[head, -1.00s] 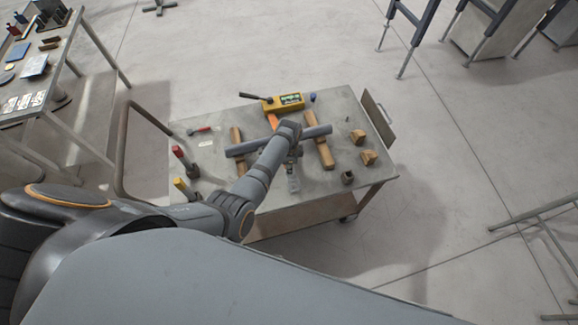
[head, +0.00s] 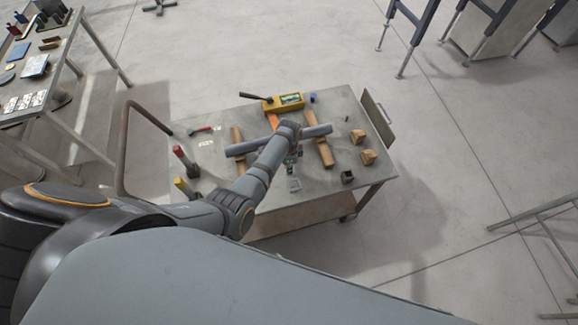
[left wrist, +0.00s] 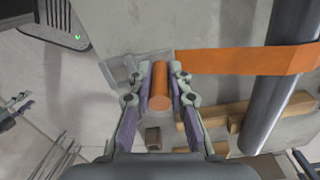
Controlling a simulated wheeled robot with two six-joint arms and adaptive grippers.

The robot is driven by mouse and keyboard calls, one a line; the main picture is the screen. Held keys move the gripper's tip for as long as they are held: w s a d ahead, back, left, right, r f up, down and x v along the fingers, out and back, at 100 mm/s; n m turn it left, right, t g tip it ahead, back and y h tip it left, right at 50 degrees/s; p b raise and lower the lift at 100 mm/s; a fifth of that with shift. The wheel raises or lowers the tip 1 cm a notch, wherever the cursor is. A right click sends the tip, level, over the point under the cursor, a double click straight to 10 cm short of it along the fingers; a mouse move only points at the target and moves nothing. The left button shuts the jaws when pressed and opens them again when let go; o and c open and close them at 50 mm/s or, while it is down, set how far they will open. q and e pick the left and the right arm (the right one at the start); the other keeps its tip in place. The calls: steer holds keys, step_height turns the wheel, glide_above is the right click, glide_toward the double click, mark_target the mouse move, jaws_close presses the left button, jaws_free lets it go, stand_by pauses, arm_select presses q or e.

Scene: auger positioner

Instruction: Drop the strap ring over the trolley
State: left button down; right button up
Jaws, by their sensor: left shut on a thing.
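The wheeled grey trolley (head: 342,107) stands in front of me with tools and a pipe on its top. My left gripper (head: 291,160) is low over the trolley's middle, partly hidden behind my arm. In the left wrist view my left gripper (left wrist: 160,80) is shut on an orange cylindrical piece, which looks like the strap ring (left wrist: 160,90). A flat orange strap (left wrist: 245,61) runs right from beside the fingers across the grey pipe (left wrist: 282,75). Whether strap and held piece are joined cannot be told.
The pipe (head: 319,131) lies across wooden blocks (head: 324,153). A yellow device (head: 290,101) sits behind it. Red-topped (head: 184,160) and yellow-topped (head: 186,188) tools stand at the left. Wooden wedges (head: 368,157) lie at the right. A bench (head: 30,98) stands at far left.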

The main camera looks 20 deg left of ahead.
arm_select(q)
steer(key=shift+f+b, duration=1.95)
steer(key=shift+f, duration=0.55)
steer(key=c, duration=1.2)
jaws_free()
step_height(320, 180, up, 12)
